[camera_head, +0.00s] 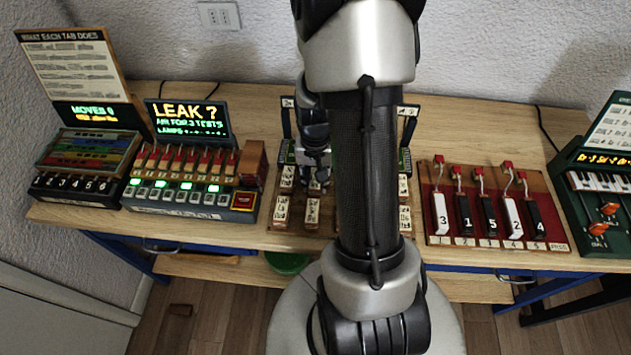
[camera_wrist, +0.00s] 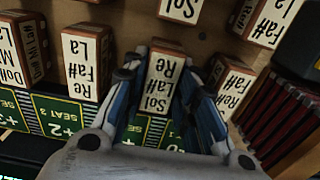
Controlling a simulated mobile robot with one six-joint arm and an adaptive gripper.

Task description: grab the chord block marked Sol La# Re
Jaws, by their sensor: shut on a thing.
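My gripper (camera_wrist: 164,72) is shut on a wooden block (camera_wrist: 160,88) with a white label in the wrist view. The label reads Sol, La and Re; any sharp sign is hard to make out beside the finger. The blue-sided fingers lie along both sides of the block. In the head view my gripper (camera_head: 316,160) is over the rack of chord blocks, and my arm hides much of that rack. I cannot tell whether the held block is lifted clear.
Other labelled blocks stand close by, one reading Re Fa# La (camera_wrist: 85,62) and a Fa# Re block (camera_wrist: 232,84). A dark red slatted part (camera_wrist: 275,120) is at right. In the head view, a red board with numbered levers (camera_head: 490,205) and a LEAK panel (camera_head: 188,122) flank the rack.

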